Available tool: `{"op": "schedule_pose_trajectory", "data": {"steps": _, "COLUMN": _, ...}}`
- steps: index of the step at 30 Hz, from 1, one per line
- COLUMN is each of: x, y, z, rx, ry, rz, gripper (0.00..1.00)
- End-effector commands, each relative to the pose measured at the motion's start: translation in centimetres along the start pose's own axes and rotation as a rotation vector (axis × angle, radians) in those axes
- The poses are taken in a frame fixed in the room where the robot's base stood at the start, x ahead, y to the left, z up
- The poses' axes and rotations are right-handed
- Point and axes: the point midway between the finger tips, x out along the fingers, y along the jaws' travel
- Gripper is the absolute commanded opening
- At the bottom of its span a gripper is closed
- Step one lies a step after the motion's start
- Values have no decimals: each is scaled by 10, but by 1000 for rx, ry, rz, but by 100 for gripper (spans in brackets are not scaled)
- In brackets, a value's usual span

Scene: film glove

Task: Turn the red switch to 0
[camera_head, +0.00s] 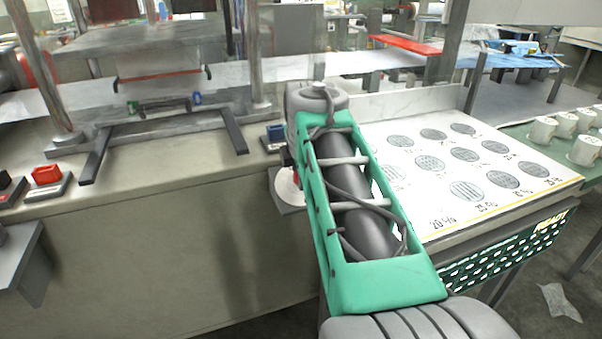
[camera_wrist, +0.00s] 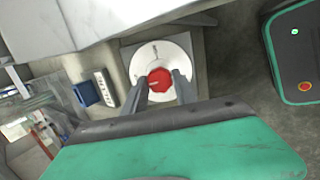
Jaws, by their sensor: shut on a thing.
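The red switch (camera_wrist: 160,80) is a knob at the middle of a round white dial (camera_wrist: 150,54) in the wrist view. The dial sits on a grey plate, and its marks are too small to read. My gripper (camera_wrist: 162,86) has one finger on each side of the red knob and is shut on it. In the head view, the white dial (camera_head: 288,190) shows partly behind my green arm, at the front of the counter. The red knob and my fingertips are mostly hidden there.
A blue switch (camera_head: 275,133) is on the counter left of my arm. A white panel with grey discs (camera_head: 468,192) lies to the right. A red block (camera_head: 47,174) sits at the far left. White mugs (camera_head: 584,150) stand at the far right.

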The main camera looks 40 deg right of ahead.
Motion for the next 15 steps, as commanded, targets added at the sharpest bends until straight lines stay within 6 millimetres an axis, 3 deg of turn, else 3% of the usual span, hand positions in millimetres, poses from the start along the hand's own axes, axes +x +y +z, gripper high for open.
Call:
{"op": "schedule_pose_trajectory", "data": {"steps": 14, "x": 0, "y": 0, "z": 0, "rx": -14, "ry": 0, "rz": 2, "gripper": 0}}
{"op": "schedule_pose_trajectory", "data": {"steps": 15, "x": 0, "y": 0, "z": 0, "rx": -14, "ry": 0, "rz": 2, "gripper": 37}}
